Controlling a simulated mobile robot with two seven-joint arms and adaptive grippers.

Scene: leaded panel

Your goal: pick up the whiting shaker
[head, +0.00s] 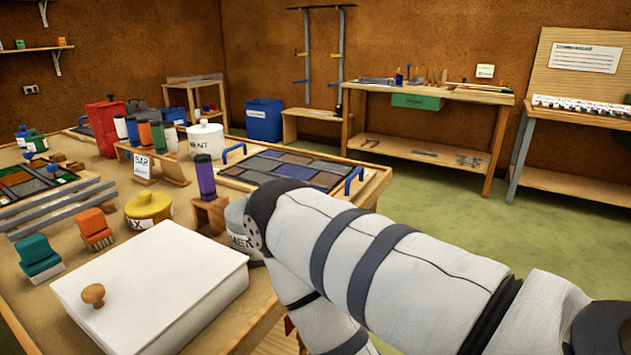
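Several small shakers stand in a row on a wooden rack (178,170) on the left bench. A white cylinder with a dark top (121,128) stands at the row's left end. I cannot read which is the whiting shaker. A purple bottle with a dark cap (205,178) stands apart on a small wooden stand (211,214). My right arm crosses the front right, but its gripper is out of view. My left gripper is not in view.
A white box with a wooden knob (150,285) fills the bench's front. A yellow pot (148,207), a white pot (205,140), a red container (104,128) and a leaded panel with blue handles (290,168) crowd the bench. Green floor (430,200) lies clear to the right.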

